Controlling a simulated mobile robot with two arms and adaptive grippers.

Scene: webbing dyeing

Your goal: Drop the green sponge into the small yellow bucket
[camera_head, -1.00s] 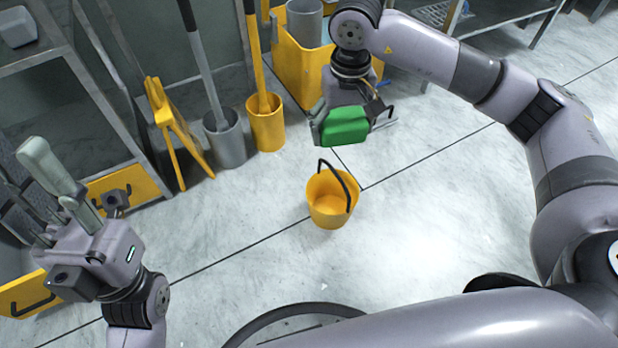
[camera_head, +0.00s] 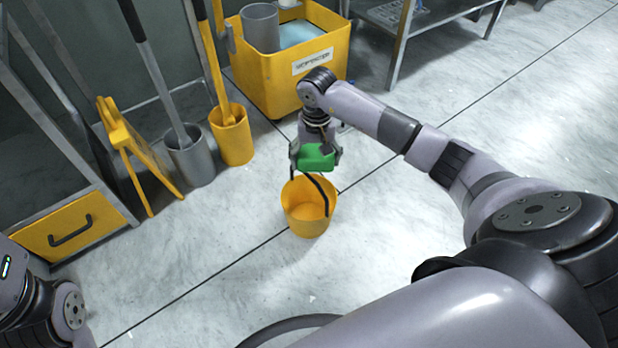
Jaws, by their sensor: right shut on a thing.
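The small yellow bucket (camera_head: 308,222) stands upright on the floor near the middle of the view, with its dark handle raised. My right gripper (camera_head: 316,158) is shut on the green sponge (camera_head: 318,161) and holds it in the air. In the picture the sponge overlaps the bucket's far rim; I cannot tell exactly how high above the bucket it is. Only part of my left gripper's body (camera_head: 12,272) shows at the lower left edge, and its fingers are out of the picture.
A large yellow mop bucket (camera_head: 262,85) stands at the back. A yellow cylinder (camera_head: 233,140) and a grey cylinder (camera_head: 192,162) hold long handles beside a yellow folding sign (camera_head: 150,170). A metal table (camera_head: 398,45) is at the back right. The floor around the small bucket is clear.

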